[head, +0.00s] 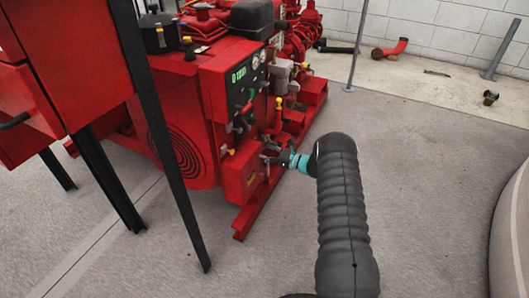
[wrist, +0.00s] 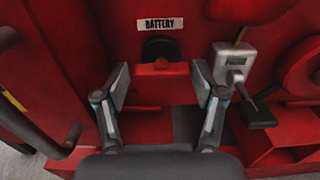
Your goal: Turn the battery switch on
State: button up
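The battery switch (wrist: 161,68) has a red handle in front of a dark round base, below a label reading BATTERY (wrist: 160,24) on a red panel. My gripper (wrist: 160,82) is open, with one grey finger on each side of the red handle. A gap shows between each finger and the handle, and nothing is held. In the head view my gripper (head: 272,160) is at the side of the red box at the pumpset's lower front. The switch cannot be made out there.
A grey device with a dark lever (wrist: 236,64) is close to the right finger. A red pipe (wrist: 305,68) lies farther right. In the head view, a red cabinet on black legs (head: 70,65) stands at left. The concrete floor (head: 430,150) to the right is mostly clear.

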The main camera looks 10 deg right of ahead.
jog(key=c, duration=0.5)
jog(key=shift+f+n+b, duration=0.15)
jog(key=shift+n+b, duration=0.15)
jog(key=shift+b, duration=0.2)
jog(key=n+b, duration=0.4)
jog(key=n, duration=0.4)
jog(key=n+b, duration=0.4)
jog(key=n, duration=0.5)
jog(key=shift+s+a, duration=0.15)
jog(key=shift+s, duration=0.05)
jog(key=shift+n, duration=0.4)
